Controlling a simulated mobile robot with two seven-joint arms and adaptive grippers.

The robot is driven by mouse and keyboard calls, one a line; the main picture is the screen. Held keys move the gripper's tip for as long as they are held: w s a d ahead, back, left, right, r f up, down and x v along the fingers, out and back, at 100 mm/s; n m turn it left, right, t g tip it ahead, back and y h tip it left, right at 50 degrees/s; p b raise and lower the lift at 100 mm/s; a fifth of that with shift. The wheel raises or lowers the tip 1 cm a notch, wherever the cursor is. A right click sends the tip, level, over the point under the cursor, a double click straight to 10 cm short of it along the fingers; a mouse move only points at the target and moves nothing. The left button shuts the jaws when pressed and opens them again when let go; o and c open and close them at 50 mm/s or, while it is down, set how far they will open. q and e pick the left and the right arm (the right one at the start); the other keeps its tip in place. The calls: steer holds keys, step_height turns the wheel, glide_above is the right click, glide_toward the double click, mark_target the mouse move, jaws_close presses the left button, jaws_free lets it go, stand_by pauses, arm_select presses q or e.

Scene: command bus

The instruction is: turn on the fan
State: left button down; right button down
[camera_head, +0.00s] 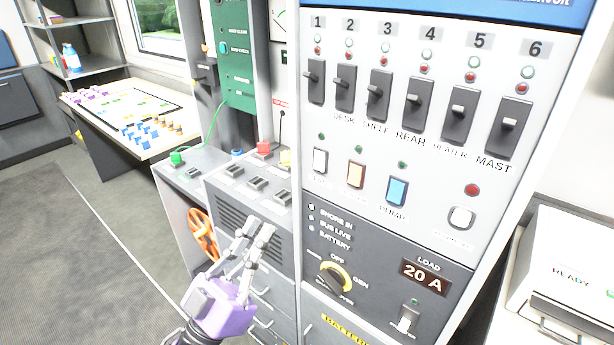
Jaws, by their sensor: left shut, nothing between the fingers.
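A switch panel (440,180) fills the right half of the view. Below its numbered levers is a row of rocker switches: a white one (320,161), an orange one (356,175) and a blue one (397,191) labelled PUMP. The labels under the white and orange rockers are too small to read, so I cannot tell which switch is the fan's. No fan is clearly seen. My left gripper (259,232), with a purple body, is shut and empty in front of the grey vented console, lower left of the rockers. My right gripper is not in view.
Several black levers (378,95) run across the panel top. Below are a yellow-ringed rotary knob (335,278) and a load display (425,277) reading 20 A. A white case (575,265) stands right; open floor lies left.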

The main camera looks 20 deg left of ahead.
mark_target(319, 161)
arm_select(q)
steer(key=shift+w+a, duration=0.1)
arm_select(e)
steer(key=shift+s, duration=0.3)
